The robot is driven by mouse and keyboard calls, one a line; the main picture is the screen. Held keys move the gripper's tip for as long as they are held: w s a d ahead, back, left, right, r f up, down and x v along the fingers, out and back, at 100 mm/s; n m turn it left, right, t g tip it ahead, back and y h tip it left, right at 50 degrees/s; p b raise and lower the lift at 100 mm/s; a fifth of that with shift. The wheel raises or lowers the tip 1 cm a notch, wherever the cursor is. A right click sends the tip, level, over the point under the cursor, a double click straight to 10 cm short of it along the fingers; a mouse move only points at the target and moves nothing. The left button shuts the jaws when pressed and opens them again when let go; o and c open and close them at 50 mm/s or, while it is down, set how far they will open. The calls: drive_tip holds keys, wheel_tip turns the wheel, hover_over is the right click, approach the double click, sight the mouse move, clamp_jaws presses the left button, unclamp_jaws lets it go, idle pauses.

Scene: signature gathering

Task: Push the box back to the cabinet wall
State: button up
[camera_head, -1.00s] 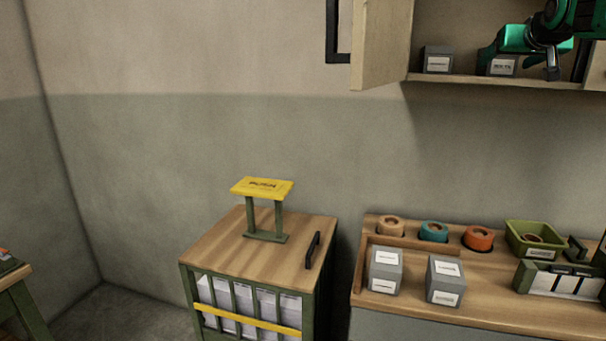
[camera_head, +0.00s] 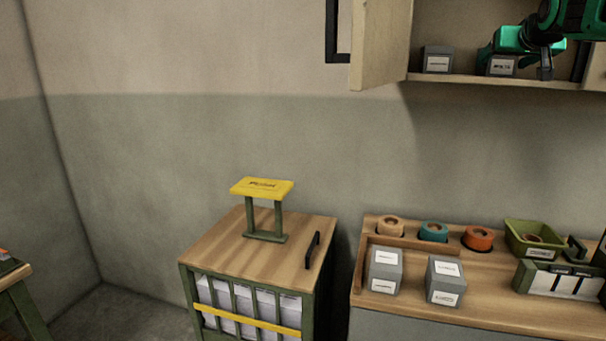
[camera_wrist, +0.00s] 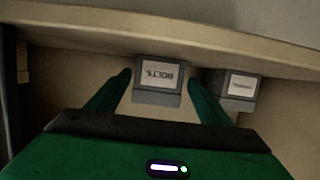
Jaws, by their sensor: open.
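A grey box with a white "BOLTS" label (camera_wrist: 158,83) sits in the open wall cabinet (camera_head: 470,79). In the wrist view its label appears upside down. The same box shows in the head view (camera_head: 501,66) on the cabinet's bottom board. My gripper (camera_wrist: 160,77) is open, with one green finger on each side of the box. I cannot tell whether the fingers touch it. In the head view my gripper (camera_head: 535,60) is at the upper right and covers part of the box's upper side. The gap behind the box is hidden.
A second grey labelled box (camera_head: 437,60) stands close beside it; it also shows in the wrist view (camera_wrist: 240,88). The cabinet's open door (camera_head: 382,45) is to the left. Below, a workbench (camera_head: 400,311) holds tape rolls, grey boxes and a green bin (camera_head: 525,232).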

drive_tip(key=shift+w, duration=0.1)
drive_tip(key=shift+w+d, duration=0.5)
drive_tip(key=shift+w, duration=1.1)
drive_tip(key=shift+w+d, duration=0.45)
drive_tip(key=shift+w, duration=1.2)
drive_tip(key=shift+w+d, duration=0.5)
drive_tip(key=shift+w, duration=1.1)
drive_tip(key=shift+s, duration=0.1)
drive_tip(key=shift+s+a, duration=0.3)
drive_tip(key=shift+s, duration=0.75)
drive_tip(key=shift+s+a, duration=0.35)
drive_tip(key=shift+s, duration=0.7)
drive_tip(key=shift+s+a, duration=0.3)
drive_tip(key=shift+s, duration=0.75)
